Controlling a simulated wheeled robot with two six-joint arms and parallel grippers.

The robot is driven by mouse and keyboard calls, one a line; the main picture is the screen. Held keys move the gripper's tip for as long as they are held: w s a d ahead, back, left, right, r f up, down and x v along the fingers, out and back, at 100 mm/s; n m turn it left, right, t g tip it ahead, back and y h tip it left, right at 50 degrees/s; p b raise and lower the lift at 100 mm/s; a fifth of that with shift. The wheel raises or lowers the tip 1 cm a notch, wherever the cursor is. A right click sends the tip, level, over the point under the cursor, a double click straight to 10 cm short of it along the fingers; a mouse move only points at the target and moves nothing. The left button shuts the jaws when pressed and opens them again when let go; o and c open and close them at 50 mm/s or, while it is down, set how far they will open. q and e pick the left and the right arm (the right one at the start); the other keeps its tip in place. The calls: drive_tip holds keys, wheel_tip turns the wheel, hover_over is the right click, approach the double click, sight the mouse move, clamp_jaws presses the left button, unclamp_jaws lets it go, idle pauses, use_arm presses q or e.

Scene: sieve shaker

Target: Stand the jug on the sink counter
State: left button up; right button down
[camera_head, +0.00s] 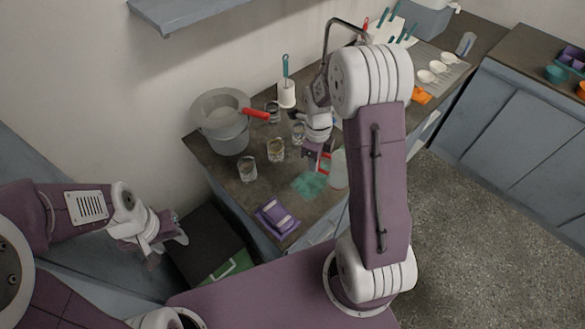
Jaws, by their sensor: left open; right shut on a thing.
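A pale, translucent jug (338,172) with a red handle is at the front edge of the dark counter (228,172), partly hidden behind my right arm. My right gripper (318,158) is shut on the jug at its red handle side. The jug looks about upright; I cannot tell whether its base touches the counter. My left gripper (178,234) is open and empty, low at the left, off the counter and far from the jug. A grey metal arch like a tap (346,24) rises behind my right arm; any basin there is hidden.
Several glasses (276,150), a white holder (287,96) and a teal cloth (310,184) are near the jug.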

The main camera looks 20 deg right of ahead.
drive_tip(key=w+a+f, duration=0.1)
drive_tip(key=w, duration=0.1)
drive_tip(key=w+a+f, duration=0.2)
drive_tip(key=w, duration=0.1)
drive_tip(key=w+a+f+p, duration=0.1)
drive_tip(key=w+f, duration=0.1)
drive_tip(key=shift+w+a+f, duration=0.15)
drive_tip(key=shift+w+a, duration=0.05)
drive_tip(key=shift+a, duration=0.15)
wheel_tip(320, 180, down, 4)
drive_tip(key=shift+r+p, duration=0.15)
drive_tip(key=shift+p, duration=0.15)
drive_tip(key=shift+f, duration=0.2)
drive_tip(key=c, duration=1.5)
unclamp_jaws()
drive_tip(key=shift+f, duration=0.1)
